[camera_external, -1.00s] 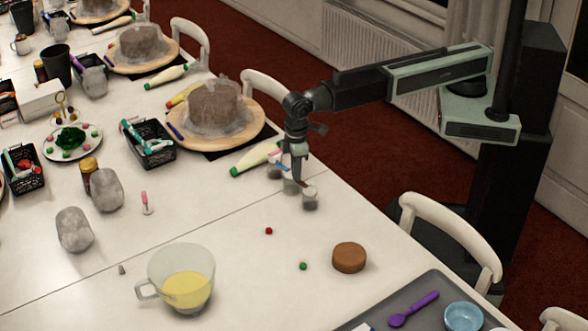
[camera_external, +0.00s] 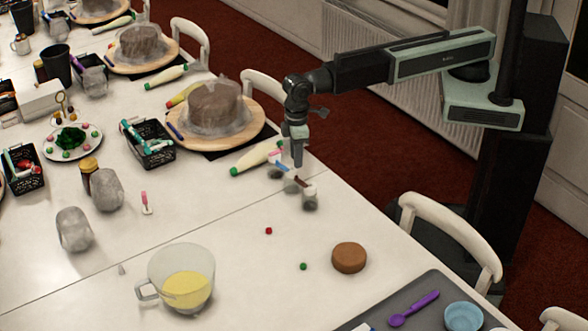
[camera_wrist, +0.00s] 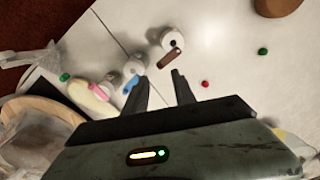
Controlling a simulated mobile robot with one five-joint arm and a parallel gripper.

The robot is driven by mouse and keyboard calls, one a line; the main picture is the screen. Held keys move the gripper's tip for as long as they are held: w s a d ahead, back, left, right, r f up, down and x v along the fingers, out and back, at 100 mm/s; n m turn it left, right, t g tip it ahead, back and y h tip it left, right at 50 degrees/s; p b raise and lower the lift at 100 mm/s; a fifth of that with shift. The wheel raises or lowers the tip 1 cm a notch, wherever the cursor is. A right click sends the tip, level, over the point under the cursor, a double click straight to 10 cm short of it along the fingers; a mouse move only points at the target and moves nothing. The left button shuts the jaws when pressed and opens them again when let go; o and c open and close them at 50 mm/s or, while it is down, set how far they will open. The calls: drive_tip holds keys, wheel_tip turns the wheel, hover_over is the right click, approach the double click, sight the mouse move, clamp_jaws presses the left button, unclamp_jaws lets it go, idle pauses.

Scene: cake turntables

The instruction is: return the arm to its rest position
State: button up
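My gripper (camera_external: 297,172) hangs from the arm, pointing down above the table near its right edge. In the wrist view its two dark fingers (camera_wrist: 162,92) are apart with nothing between them. Just past the fingertips stand small containers: a white one (camera_wrist: 171,40) with a brown piece across it, one with a blue mark (camera_wrist: 131,72) and one with a pink mark (camera_wrist: 107,86). The white container shows in the external view (camera_external: 310,199) below and right of my gripper. The forearm (camera_external: 385,66) reaches left from the column, roughly level.
A wrapped cake (camera_external: 214,103) on a wooden turntable (camera_external: 246,130) stands left of my gripper, with a green-capped piping bag (camera_external: 252,159) nearby. A glass jug (camera_external: 183,275), brown disc (camera_external: 349,257) and grey tray (camera_external: 385,307) are nearer. A chair (camera_external: 265,88) stands behind; space above is clear.

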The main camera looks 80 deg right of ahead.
drive_tip(key=shift+r, duration=0.85)
